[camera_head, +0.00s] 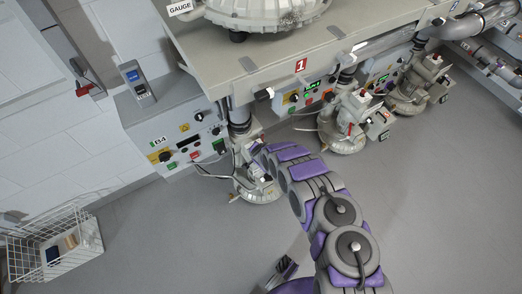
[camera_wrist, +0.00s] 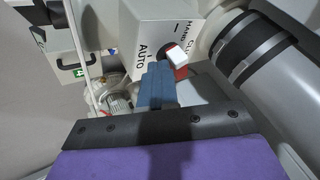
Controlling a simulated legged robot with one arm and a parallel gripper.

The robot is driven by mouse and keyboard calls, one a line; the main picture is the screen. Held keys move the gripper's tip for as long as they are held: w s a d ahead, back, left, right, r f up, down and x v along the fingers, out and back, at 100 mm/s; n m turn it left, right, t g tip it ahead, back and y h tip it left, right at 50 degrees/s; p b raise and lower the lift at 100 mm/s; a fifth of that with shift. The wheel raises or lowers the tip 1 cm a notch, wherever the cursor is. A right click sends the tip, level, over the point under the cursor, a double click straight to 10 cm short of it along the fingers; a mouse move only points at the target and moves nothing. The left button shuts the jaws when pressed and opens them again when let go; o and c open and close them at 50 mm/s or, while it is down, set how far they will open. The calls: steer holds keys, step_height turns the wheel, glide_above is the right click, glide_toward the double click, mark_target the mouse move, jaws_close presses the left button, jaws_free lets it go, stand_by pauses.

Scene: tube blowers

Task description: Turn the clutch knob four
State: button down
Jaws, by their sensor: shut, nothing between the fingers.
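In the wrist view a white box lettered HAND, AUTO and a partly hidden word starting CL carries the clutch knob (camera_wrist: 178,55), which is white and red. My gripper (camera_wrist: 158,72) is shut, its blue-grey fingers together just left of and below the knob. The fingers overlap part of the box face in the picture. I cannot tell whether they touch the knob. In the head view my purple and grey arm reaches to the nearest blower (camera_head: 257,188), by the panel with a green label that looks like B4 (camera_head: 158,141). The arm hides part of this blower, and the knob cannot be made out there.
A thick grey pipe with black bands (camera_wrist: 250,55) runs close at the right of the box. More blowers (camera_head: 345,125) stand along the bench to the right. A white wire basket (camera_head: 50,245) stands at lower left. The grey floor (camera_head: 180,235) between is clear.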

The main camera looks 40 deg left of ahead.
steer(key=shift+s+a+r, duration=0.1)
steer(key=shift+s+a, duration=0.05)
steer(key=shift+s, duration=0.4)
steer(key=shift+s+a+b, duration=0.1)
steer(key=shift+a+b, duration=0.05)
steer(key=shift+b, duration=0.15)
steer(key=shift+s+a+b, duration=0.3)
steer(key=shift+a+b, duration=0.15)
stand_by(0.4)
steer(key=shift+w+r+b, duration=0.15)
steer(key=shift+w+b, duration=0.1)
steer(key=shift+b, duration=0.35)
